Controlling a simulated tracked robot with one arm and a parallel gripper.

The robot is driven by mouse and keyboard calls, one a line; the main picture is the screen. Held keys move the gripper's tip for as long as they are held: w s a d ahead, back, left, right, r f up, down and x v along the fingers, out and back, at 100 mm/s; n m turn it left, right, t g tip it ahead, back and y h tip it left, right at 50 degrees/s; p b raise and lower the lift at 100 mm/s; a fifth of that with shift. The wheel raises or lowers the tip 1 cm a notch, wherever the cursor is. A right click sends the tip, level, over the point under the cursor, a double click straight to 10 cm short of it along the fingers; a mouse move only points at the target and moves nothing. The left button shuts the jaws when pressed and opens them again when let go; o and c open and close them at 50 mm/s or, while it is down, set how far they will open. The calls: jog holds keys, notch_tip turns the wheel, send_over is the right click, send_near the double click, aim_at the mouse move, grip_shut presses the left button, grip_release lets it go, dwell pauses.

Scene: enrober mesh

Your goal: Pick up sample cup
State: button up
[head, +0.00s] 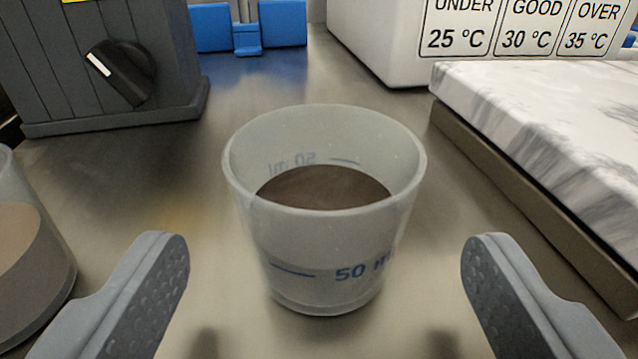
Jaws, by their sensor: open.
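The sample cup (322,235) is a clear, frosted cup with a blue "50 ml" mark and dark brown liquid inside. It stands upright on the metal surface in the middle of the head view. My gripper (325,270) is open, with one grey textured finger at the lower left and the other at the lower right. The cup stands between and slightly beyond the fingertips, with a gap on each side. Neither finger touches it.
Another clear cup (50,270) with lighter brown contents stands at the left edge, close to my left finger. A grey box with a black knob (120,72) is behind left. A marble slab (560,120) lies at right. A white temperature-labelled box (385,50) and blue parts (247,30) are behind.

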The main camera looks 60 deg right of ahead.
aim_at(319, 281)
jog(key=shift+f+b+x, duration=0.2)
jog(key=shift+b+x, duration=0.55)
jog(key=shift+x, duration=1.8)
jog(key=shift+w+a, duration=0.1)
jog(key=c, duration=1.1)
